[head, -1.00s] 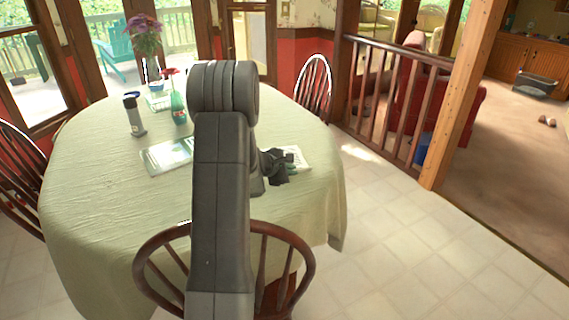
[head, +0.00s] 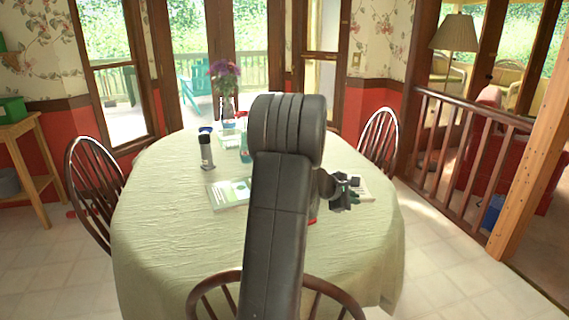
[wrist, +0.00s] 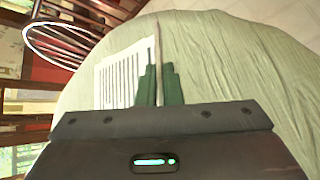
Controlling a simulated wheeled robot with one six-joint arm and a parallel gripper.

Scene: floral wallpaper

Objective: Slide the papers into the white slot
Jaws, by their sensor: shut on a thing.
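My gripper (head: 343,191) hangs over the right side of the table, partly behind my arm. In the wrist view its green fingers (wrist: 159,85) are shut on a thin grey-brown thing (wrist: 157,45) seen edge-on, pointing away from me. I cannot tell whether this is the papers. A white thing with parallel dark lines (wrist: 120,75) lies just left of the fingers. It also shows beside the gripper in the head view (head: 364,189). I cannot tell if it is a printed sheet or slotted. No white slot is clearly seen.
A round table with a pale green cloth (head: 160,230) carries a magazine (head: 229,193), a dark-and-grey canister (head: 206,150), a green bottle (head: 245,148) and a flower vase (head: 227,108). Chairs stand left (head: 92,180), right (head: 380,140) and in front. Floor is clear at right.

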